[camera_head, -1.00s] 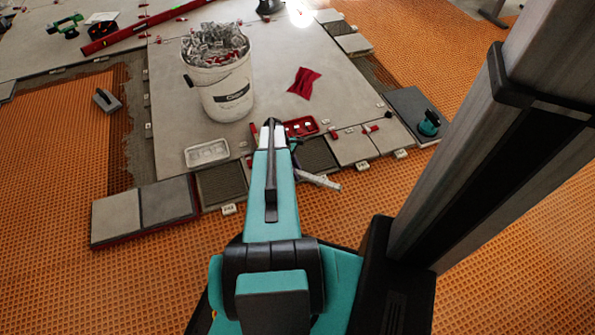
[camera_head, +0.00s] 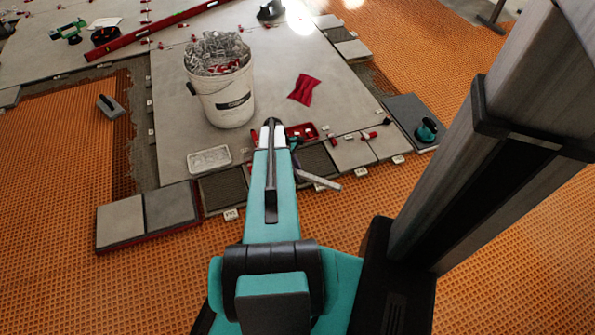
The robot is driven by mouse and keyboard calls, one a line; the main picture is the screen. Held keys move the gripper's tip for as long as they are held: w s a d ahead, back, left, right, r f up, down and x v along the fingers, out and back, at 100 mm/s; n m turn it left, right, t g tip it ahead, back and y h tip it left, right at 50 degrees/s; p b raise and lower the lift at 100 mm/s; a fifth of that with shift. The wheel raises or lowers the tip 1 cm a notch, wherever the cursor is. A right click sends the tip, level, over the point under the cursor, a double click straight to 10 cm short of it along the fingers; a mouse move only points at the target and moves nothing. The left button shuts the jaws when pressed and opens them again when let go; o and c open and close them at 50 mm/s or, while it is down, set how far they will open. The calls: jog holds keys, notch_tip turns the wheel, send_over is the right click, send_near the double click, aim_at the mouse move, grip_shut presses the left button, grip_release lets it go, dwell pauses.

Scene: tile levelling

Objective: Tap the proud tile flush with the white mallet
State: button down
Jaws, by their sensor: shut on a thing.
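My gripper (camera_head: 297,163) is mostly hidden behind my teal arm, at the near edge of the tiled floor. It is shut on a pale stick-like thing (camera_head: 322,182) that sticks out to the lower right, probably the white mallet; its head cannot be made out. Along the near edge lie grey tiles: a light one (camera_head: 121,222) and a darker one (camera_head: 169,206) at the left, and a light one (camera_head: 352,152) right of my arm. Dark ribbed open patches (camera_head: 223,188) lie between them. I cannot tell which tile is proud.
A white bucket of clips (camera_head: 226,98) stands on the large tiles behind my arm. Near it are a clear tray (camera_head: 209,159), a red cloth (camera_head: 304,88) and a red tray (camera_head: 303,131). A teal suction tool (camera_head: 427,130) sits at the right, a grey float (camera_head: 109,106) at the left.

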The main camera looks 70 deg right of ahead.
notch_tip(320, 180, down, 6)
jog(key=shift+r+b, duration=0.2)
jog(key=shift+b, duration=0.25)
jog(key=shift+r+p, duration=1.95)
jog(key=shift+r, duration=0.9)
jog(key=shift+s, duration=0.1)
